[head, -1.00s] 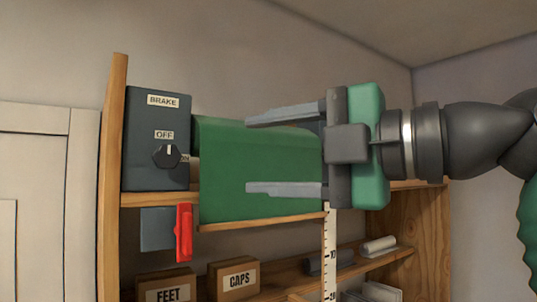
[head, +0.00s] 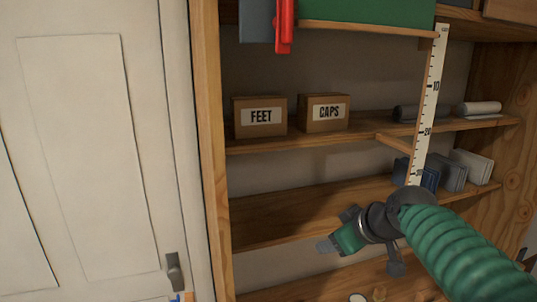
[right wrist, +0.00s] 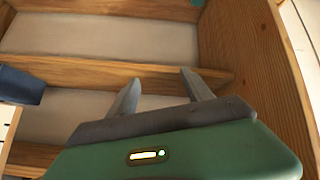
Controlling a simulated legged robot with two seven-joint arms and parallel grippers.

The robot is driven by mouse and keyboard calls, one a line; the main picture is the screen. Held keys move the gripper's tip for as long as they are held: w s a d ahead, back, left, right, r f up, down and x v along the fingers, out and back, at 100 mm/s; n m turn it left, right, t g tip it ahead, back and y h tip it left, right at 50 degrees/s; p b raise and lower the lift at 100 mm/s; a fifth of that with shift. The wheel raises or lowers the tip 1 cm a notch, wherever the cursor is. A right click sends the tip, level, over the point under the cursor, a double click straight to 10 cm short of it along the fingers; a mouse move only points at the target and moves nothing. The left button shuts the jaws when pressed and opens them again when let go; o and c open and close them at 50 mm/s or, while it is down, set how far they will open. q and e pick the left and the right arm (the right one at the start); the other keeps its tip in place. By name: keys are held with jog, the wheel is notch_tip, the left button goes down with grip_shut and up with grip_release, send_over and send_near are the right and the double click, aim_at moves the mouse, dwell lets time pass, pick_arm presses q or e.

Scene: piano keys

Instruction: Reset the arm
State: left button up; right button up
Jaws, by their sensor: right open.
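My right arm comes in from the lower right of the head view with a green ribbed sleeve. My right gripper (head: 350,244) hangs low in front of the lower shelves, pointing down and to the left. In the right wrist view its two grey fingers (right wrist: 160,80) are apart with nothing between them. They point towards wooden shelf boards; I cannot tell the distance. A red lever (head: 284,24) shows at the top of the head view, with the green casing (head: 365,10) to its right. The upper parts of both are cut off. My left gripper is not in view.
The wooden shelf unit (head: 300,212) holds a FEET box (head: 260,116), a CAPS box (head: 324,113) and several small items at the right. A ruler strip (head: 430,100) hangs in front. A pale door (head: 95,150) stands at the left.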

jog(key=s+d+f+m+g+h+b, duration=0.15)
jog(key=s+f, duration=0.35)
jog(key=f, duration=0.7)
jog(key=s+d+f+m+g+b, duration=0.1)
jog(key=s+f+m+g+b, duration=0.3)
jog(key=f, duration=0.8)
jog(key=s+d+f+m+h, duration=0.1)
jog(key=s+d+f+m, duration=0.1)
jog(key=s+f, duration=1.2)
jog(key=shift+s+d+f, duration=0.15)
jog(key=shift+s+f, duration=0.1)
jog(key=shift+s, duration=0.8)
jog(key=shift+w, duration=0.1)
